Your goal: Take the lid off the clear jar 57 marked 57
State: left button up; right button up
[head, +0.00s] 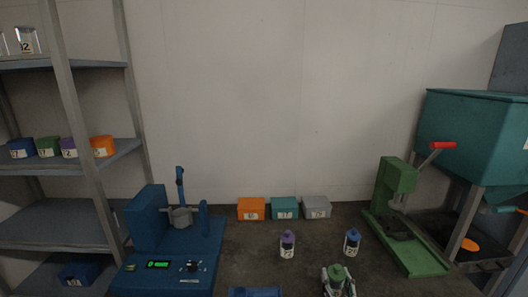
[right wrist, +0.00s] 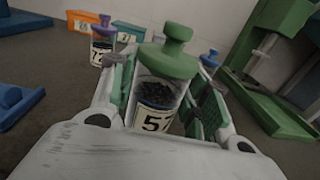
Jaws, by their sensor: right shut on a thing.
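A clear jar (right wrist: 157,95) with a green knobbed lid (right wrist: 170,58) stands between the fingers of my right gripper (right wrist: 162,78) in the right wrist view. The lid sits on the jar. In the head view the green lid (head: 338,272) and my right gripper (head: 338,284) are at the bottom edge. My left gripper is not in view.
A purple-lidded jar (head: 287,244) and a blue-lidded jar (head: 352,242) stand behind. Orange (head: 251,209), teal (head: 285,209) and grey boxes (head: 317,208) line the wall. A blue machine (head: 150,250) stands left, a green press (head: 400,215) right. A blue tray (head: 256,292) is at the front.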

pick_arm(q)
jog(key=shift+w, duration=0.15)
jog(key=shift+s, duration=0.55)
pick_arm(e)
jog(key=shift+a+r, duration=0.1)
jog(key=shift+a, duration=0.05)
jog(key=s+a+r+n+y, duration=0.1)
jog(key=a+r+n+y, duration=0.1)
jog(key=a+y, duration=0.3)
jog(key=shift+s+a+n+g, duration=0.15)
jog(key=shift+a+n+g, duration=0.15)
jog(key=shift+a+n, duration=0.25)
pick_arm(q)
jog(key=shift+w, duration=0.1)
pick_arm(e)
jog(key=shift+s+a+r+n+g+y, duration=0.45)
jog(key=shift+a+n+y, duration=0.5)
jog(key=shift+a, duration=0.65)
jog(key=shift+s+a+r+n+g+y, duration=0.25)
jog(key=shift+a+r+n+g+y, duration=0.45)
jog(key=shift+a+y, duration=0.75)
jog(key=shift+s+a+r+n+g+y, duration=0.4)
jog(key=shift+a+n+g+y, duration=0.35)
jog(key=shift+a, duration=1.05)
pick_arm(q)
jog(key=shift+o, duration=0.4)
